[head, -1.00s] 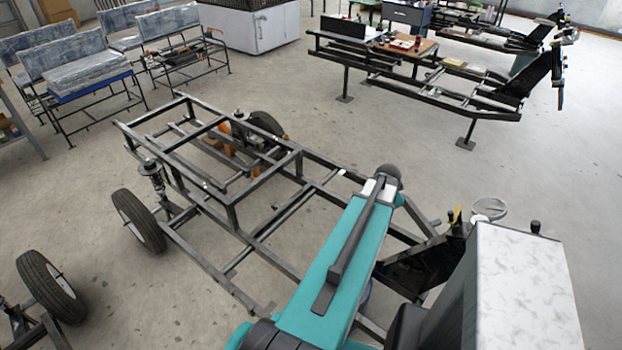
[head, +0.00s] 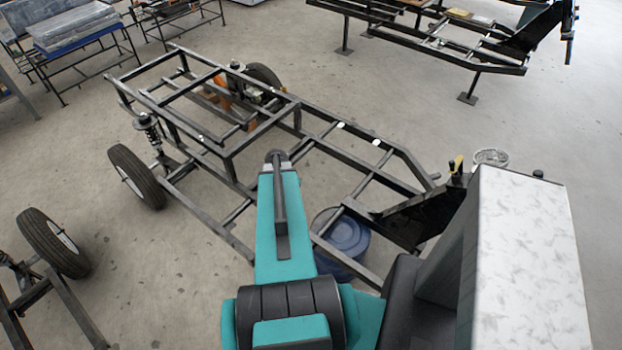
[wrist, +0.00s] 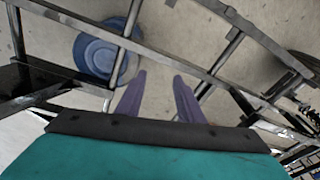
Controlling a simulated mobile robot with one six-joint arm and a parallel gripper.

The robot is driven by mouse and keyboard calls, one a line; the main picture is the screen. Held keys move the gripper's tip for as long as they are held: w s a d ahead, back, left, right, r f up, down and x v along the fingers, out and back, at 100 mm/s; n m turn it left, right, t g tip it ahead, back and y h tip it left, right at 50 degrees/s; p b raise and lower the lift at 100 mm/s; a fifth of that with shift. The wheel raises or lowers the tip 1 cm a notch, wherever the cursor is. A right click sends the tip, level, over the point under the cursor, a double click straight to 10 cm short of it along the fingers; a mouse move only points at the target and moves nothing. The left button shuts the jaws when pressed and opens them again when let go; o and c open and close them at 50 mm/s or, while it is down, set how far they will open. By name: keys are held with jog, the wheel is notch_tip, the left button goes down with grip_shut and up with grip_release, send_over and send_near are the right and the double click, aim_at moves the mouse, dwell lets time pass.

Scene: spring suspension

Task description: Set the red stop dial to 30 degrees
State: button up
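I cannot make out the red stop dial in either view. My gripper (wrist: 159,76) shows in the wrist view with its two grey-purple fingers apart and nothing between them. It is over or near the black chassis frame, with bare floor behind the fingers; its height above the frame is hard to judge. In the head view my teal arm covers the middle front, and the gripper itself is hidden. The black frame (head: 232,150) carries a coil-spring strut (head: 147,124) at its left side, beside a wheel (head: 136,178).
A blue round tub (head: 345,232) stands on the floor under the frame, and it also shows in the wrist view (wrist: 95,50). A second wheel (head: 52,243) is at the lower left. Another black frame (head: 440,45) stands at the upper right. Open floor lies between the frames.

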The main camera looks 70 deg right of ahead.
jog(key=w+a+f+n+g+y+b, duration=0.1)
jog(key=w+a+f+n, duration=0.25)
jog(key=a, duration=0.55)
jog(key=w+a+f+n+y+b, duration=0.15)
jog(key=a+f, duration=0.25)
jog(key=a, duration=0.5)
jog(key=w+a+f+n+g, duration=0.1)
jog(key=w+a+f+n, duration=0.2)
jog(key=a, duration=0.6)
jog(key=s+a+f+n+g, duration=0.1)
jog(key=s+a+f+n, duration=0.1)
jog(key=a, duration=0.5)
jog(key=s+a+f+n+g+b, duration=0.1)
jog(key=s+a+n, duration=0.3)
jog(key=a, duration=0.4)
jog(key=s+a+f+n+g+b, duration=0.1)
jog(key=s+a+f+n+g, duration=0.1)
jog(key=s+a+f+n, duration=0.2)
jog(key=a, duration=0.3)
jog(key=shift+a+g+h, duration=0.15)
jog(key=shift+g+h, duration=0.15)
jog(key=shift+h, duration=0.05)
jog(key=shift+s, duration=0.15)
jog(key=shift+c, duration=0.4)
